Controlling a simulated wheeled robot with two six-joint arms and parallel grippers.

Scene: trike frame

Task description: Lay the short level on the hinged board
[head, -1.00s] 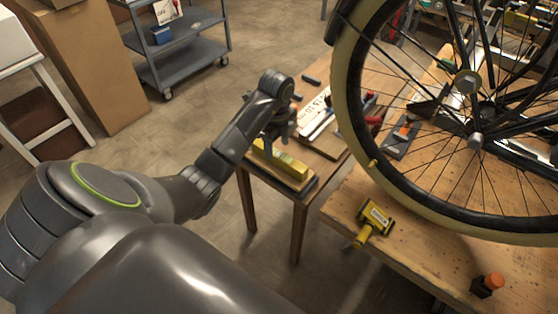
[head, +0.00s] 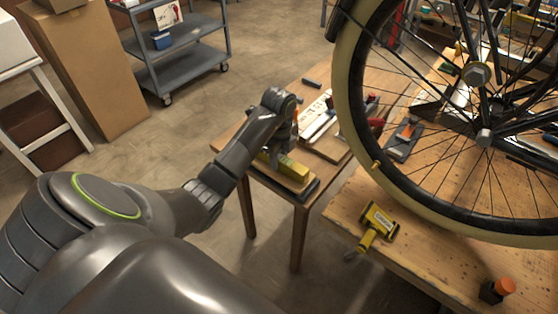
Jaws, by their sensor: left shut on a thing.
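The short level, a yellow bar (head: 292,168), shows at the near end of the small wooden table. It appears over a light wooden board with a dark lower layer, which I take for the hinged board (head: 287,182). My left gripper (head: 277,152) comes down from above and is shut on the level near its left part. The level looks roughly parallel to the board. I cannot tell whether it touches the board or hangs just above it. The fingertips are partly hidden by my own wrist. My right gripper is not in view.
A white-faced panel (head: 316,118) and several tools lie farther back on the small table. The bicycle wheel (head: 350,60) stands close on the right over a workbench (head: 345,205). A yellow tool (head: 378,222) lies on that bench. Open floor lies left of the table.

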